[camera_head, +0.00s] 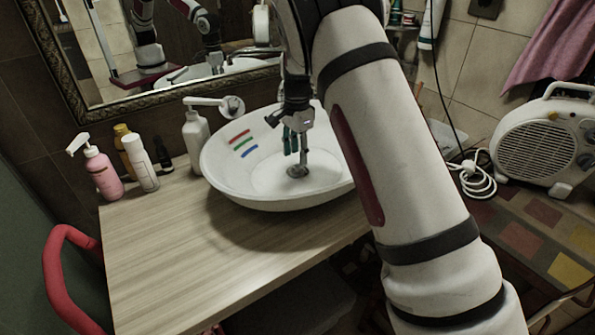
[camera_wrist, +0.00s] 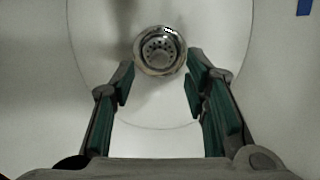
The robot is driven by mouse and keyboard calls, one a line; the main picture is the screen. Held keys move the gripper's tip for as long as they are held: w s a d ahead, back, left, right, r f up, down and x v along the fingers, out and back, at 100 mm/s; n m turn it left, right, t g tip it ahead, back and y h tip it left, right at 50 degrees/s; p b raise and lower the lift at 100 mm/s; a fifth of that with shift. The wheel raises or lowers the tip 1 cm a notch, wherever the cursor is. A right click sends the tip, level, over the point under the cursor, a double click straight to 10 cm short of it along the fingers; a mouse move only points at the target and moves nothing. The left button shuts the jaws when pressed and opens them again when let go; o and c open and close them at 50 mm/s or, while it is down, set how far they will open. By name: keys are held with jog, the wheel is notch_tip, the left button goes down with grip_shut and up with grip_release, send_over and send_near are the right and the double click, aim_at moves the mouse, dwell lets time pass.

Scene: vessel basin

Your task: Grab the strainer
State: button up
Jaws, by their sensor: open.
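The strainer (camera_wrist: 159,50) is a small round metal piece with holes, lying at the bottom of the white basin (camera_head: 225,170). In the head view the strainer (camera_head: 297,171) shows small, just below my gripper (camera_head: 293,150). In the wrist view my gripper (camera_wrist: 159,80) is open, with its green-padded fingers spread to the left and right. The strainer appears between and slightly beyond the fingertips, and nothing is held. I cannot tell whether the fingertips touch the basin.
The basin wall surrounds my gripper. Bottles stand left of it: a pink pump bottle (camera_head: 103,173), a white bottle (camera_head: 142,164) and a white dispenser (camera_head: 195,138). A faucet (camera_head: 229,106) is at the back rim. The wooden counter (camera_head: 180,240) is clear in front.

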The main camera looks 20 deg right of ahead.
aim_at(297, 165)
notch_tip(297, 165, down, 4)
jog(key=shift+f+p, duration=0.1)
jog(key=shift+p, duration=0.2)
grip_shut()
